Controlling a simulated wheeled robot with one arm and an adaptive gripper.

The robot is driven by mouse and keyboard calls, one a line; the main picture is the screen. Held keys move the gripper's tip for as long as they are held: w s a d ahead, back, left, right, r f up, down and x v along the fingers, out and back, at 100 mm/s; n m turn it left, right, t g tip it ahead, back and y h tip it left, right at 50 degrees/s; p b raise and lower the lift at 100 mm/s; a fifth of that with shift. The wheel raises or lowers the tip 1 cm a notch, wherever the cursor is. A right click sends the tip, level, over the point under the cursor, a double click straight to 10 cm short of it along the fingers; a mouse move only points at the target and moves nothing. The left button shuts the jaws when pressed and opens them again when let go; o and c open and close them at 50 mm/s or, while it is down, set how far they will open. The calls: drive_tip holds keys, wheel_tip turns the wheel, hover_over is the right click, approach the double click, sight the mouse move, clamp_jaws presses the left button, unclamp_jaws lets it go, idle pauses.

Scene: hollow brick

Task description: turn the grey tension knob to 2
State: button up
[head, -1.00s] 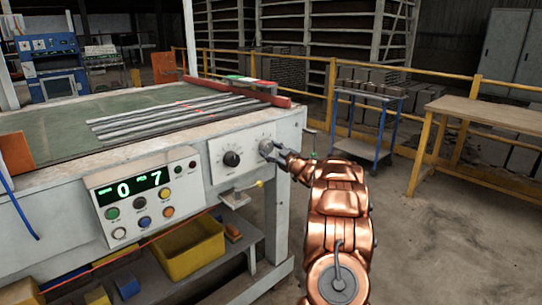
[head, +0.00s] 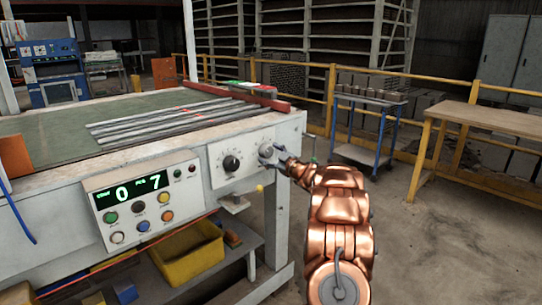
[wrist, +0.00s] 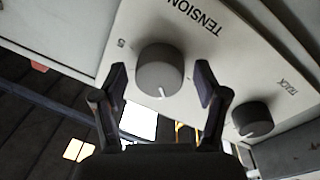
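The grey tension knob (wrist: 160,72) sits on a pale panel under the word TENSION, with a 5 beside it in the wrist view. Its white pointer line points toward the bottom of that picture. My gripper (wrist: 161,84) is open, with one dark finger on each side of the knob and a visible gap at both sides. In the head view my gripper (head: 272,160) is at the right end of the panel and partly covers the grey knob (head: 264,149). A 2 mark is not visible.
A black knob (wrist: 252,118) labelled TRACK is beside the grey one; it also shows in the head view (head: 231,163). Left of it is a box with a green display (head: 138,190) and coloured buttons. A small lever with a yellow tip (head: 259,188) sticks out below the panel.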

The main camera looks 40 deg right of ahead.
idle(0.3)
drive_tip(key=s, duration=1.2)
drive_tip(key=shift+a+f, duration=0.4)
drive_tip(key=shift+a, duration=0.05)
